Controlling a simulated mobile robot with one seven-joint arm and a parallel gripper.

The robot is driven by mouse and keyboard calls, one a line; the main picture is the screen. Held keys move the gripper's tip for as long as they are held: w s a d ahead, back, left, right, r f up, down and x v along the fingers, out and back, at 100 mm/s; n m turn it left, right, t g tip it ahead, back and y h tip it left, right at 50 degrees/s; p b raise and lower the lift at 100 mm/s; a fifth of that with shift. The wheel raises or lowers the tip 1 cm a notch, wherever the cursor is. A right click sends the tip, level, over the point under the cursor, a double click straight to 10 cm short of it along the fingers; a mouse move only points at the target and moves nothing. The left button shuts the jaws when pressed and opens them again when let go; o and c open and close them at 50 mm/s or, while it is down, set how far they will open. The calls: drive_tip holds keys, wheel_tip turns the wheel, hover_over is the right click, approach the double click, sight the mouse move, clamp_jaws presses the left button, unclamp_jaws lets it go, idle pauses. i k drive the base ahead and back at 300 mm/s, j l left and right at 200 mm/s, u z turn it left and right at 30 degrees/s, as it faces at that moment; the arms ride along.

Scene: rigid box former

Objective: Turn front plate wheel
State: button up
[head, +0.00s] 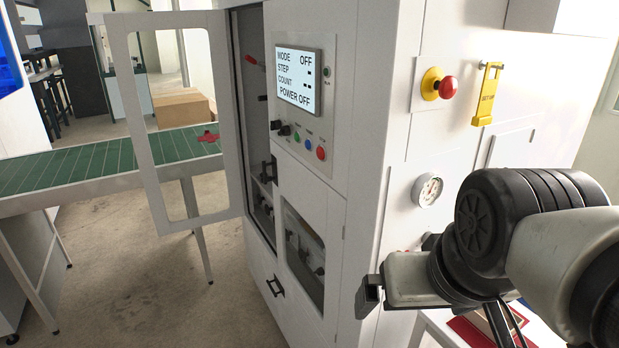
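The box former (375,60) is a white machine cabinet with its framed door (150,120) swung open to the left. I cannot surely pick out the front plate wheel. Small black knobs or handles (265,172) show in the dim door opening, and others (305,250) show behind the lower window. Their details are too small to tell. My arm comes in from the right. Its end, my gripper (368,296), is in front of the cabinet's near corner, apart from the door opening. Its fingers are not clear, so I cannot tell whether it is open.
The panel screen (300,80) reads MODE OFF and POWER OFF. A red emergency button (447,87), a yellow tag (487,95) and a gauge (429,190) are on the right side. A green conveyor (70,165) runs behind the open door. Floor (140,285) is clear at front left.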

sight(268, 210)
drive_tip(key=u, duration=0.5)
drive_tip(key=i+j, duration=0.1)
drive_tip(key=j, duration=0.25)
drive_tip(key=i+j, duration=0.15)
drive_tip(key=j, duration=0.2)
drive_tip(key=i+j, duration=0.1)
drive_tip(key=j, duration=0.25)
drive_tip(key=i+j+z, duration=0.15)
drive_tip(key=i+j, duration=0.25)
drive_tip(key=i+j+z, duration=0.1)
drive_tip(key=i+j, duration=0.25)
drive_tip(key=j, duration=0.25)
drive_tip(key=i+j+z, duration=0.15)
drive_tip(key=i+j, duration=0.2)
drive_tip(key=i, duration=0.25)
drive_tip(key=i+j+z, duration=0.1)
drive_tip(key=i+j, duration=0.35)
drive_tip(key=i, duration=0.15)
drive_tip(key=i+j, duration=0.1)
drive_tip(key=i, duration=0.55)
drive_tip(key=z, duration=0.05)
